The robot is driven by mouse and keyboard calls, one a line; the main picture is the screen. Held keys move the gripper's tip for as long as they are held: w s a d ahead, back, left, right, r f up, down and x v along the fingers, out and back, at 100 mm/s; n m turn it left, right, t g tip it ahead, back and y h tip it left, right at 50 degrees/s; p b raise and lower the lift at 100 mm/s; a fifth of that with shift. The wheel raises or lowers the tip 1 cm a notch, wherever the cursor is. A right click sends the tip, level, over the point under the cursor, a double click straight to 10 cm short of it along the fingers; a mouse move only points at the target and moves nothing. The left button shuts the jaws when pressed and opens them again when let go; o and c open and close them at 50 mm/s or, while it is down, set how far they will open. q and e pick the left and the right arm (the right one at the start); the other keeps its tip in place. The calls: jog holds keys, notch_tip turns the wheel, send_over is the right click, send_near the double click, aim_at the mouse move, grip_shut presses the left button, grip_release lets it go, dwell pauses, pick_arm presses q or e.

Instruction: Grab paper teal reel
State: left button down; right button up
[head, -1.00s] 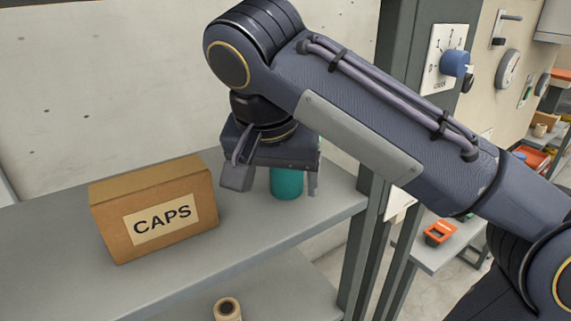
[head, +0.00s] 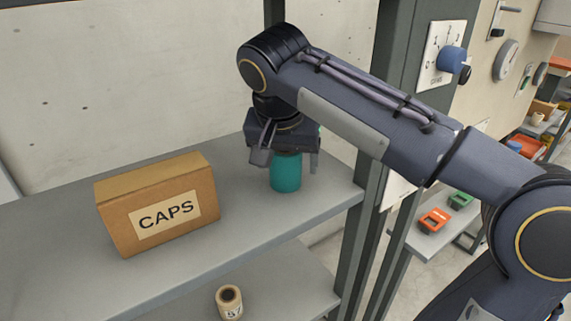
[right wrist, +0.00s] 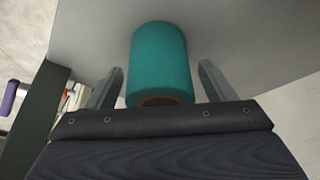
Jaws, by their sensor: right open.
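The teal reel (head: 286,173) stands upright on the grey upper shelf (head: 230,232), near its right end. My right gripper (head: 286,162) is above it, pointing down, with its open fingers to either side of the reel's upper part. In the right wrist view the teal reel (right wrist: 158,62) lies between the two fingers (right wrist: 160,88), with a visible gap on each side. Its near end shows a brownish core, partly hidden by the gripper's edge. My left gripper is not in view.
A cardboard box marked CAPS (head: 160,205) stands to the left on the same shelf. A cream reel (head: 229,302) stands on the lower shelf. A dark upright post (head: 372,200) is close to the right of the gripper. The shelf between box and reel is clear.

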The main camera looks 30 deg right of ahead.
jog(key=shift+c, duration=0.5)
jog(key=c, duration=1)
jog(key=shift+r, duration=0.15)
